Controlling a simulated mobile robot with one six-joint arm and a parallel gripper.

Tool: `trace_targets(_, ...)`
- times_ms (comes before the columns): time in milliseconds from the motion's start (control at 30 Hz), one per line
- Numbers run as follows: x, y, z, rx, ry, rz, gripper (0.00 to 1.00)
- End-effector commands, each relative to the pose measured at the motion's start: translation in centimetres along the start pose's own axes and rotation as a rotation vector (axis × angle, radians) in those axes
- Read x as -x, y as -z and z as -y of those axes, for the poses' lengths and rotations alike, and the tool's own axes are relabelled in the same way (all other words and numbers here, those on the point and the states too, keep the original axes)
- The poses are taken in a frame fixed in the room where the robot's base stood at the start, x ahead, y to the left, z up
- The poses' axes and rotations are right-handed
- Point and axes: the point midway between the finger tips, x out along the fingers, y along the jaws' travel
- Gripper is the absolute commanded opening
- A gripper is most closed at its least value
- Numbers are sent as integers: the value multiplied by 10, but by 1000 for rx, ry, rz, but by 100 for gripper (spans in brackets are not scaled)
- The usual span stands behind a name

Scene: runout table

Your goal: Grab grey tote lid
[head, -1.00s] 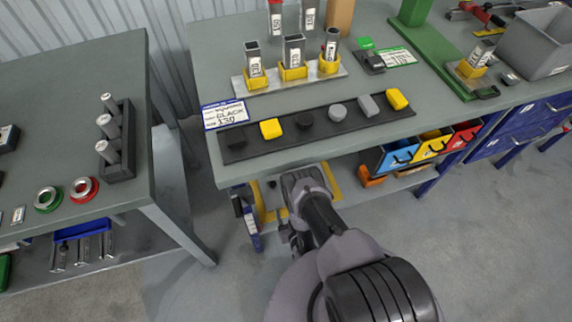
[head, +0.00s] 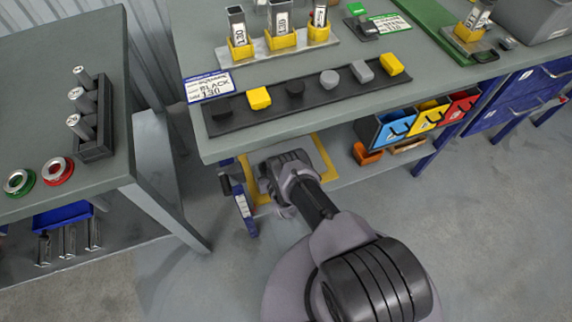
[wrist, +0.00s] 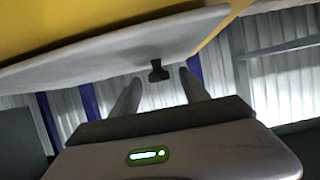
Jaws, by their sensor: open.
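The grey tote lid (wrist: 125,48) shows in the wrist view as a pale grey slab along a yellow surface. A small black knob (wrist: 158,71) sticks out from it. My gripper (wrist: 160,88) is open, one finger on each side of the knob in the picture. Whether the fingers touch it I cannot tell. In the head view my wrist is low at the bench's lower shelf (head: 335,178), over a yellow-framed area (head: 325,160). My own arm hides most of the lid and the fingertips there.
The bench top (head: 200,145) overhangs the shelf. A blue post (head: 246,212) stands just left of my wrist. Coloured bins (head: 393,127) and orange items (head: 366,153) are to the right. Another table (head: 120,165) stands left. Open floor lies in front.

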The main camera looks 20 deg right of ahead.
Motion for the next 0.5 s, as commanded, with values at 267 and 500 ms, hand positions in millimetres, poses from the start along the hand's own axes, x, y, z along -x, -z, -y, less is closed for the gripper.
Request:
trace_targets(267,1,1,0,0,0,0,16)
trace_targets(500,1,1,0,0,0,-1,0)
